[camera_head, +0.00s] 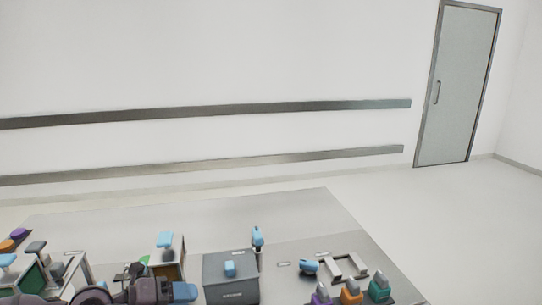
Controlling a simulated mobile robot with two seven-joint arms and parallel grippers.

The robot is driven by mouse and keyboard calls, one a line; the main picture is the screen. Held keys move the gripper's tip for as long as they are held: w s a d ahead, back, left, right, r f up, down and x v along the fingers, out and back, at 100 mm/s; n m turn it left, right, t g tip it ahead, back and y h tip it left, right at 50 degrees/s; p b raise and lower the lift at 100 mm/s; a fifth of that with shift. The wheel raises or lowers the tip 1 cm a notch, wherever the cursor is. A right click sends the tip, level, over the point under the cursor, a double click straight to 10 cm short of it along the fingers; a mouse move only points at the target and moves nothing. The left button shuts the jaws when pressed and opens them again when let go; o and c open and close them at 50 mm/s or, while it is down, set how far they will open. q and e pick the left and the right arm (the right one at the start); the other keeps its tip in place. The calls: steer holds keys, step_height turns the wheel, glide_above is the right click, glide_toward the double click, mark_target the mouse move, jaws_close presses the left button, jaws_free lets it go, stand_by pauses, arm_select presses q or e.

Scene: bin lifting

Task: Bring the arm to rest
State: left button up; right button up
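Dark purple-grey arm parts of mine (95,295) show at the bottom edge, left of the middle, with rounded joints low over the table. My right arm and gripper are not in view. A grey lidded bin (231,279) with a light blue handle on top stands on the grey table (200,222) near the bottom middle.
Box-like holders with blue-topped items (165,240) crowd the table's left side. A blue-headed upright item (257,238) stands behind the bin. A metal frame (345,267) and purple, orange and green items (351,292) stand right. The table's far part is clear.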

arm_select(q)
step_height(320, 180, up, 5)
steer(key=s+d+n+t, duration=0.1)
steer(key=n+t, duration=0.9)
steer(key=n, duration=0.1)
steer(key=s+a+f+n+y, duration=0.2)
steer(key=a+n+y, duration=0.2)
steer(key=n+y, duration=0.25)
steer(key=s+a+f+n+y, duration=0.2)
steer(key=a+f+n+y, duration=0.15)
steer(key=n+y, duration=0.35)
steer(key=s+a+f+n+g, duration=0.1)
steer(key=s+f+n+g, duration=0.3)
steer(key=s+f+g, duration=0.45)
steer(key=s+a+f+n+g, duration=0.25)
steer(key=s+n+g, duration=0.2)
steer(key=s, duration=0.75)
steer(key=w+f+m+t+h, duration=0.1)
steer(key=w+f+t, duration=0.6)
steer(key=f, duration=0.3)
steer(key=shift+w+d+f+m+t, duration=0.2)
steer(key=shift+d+f+m+t, duration=0.15)
steer(key=shift+t, duration=0.15)
steer(key=shift+h, duration=0.25)
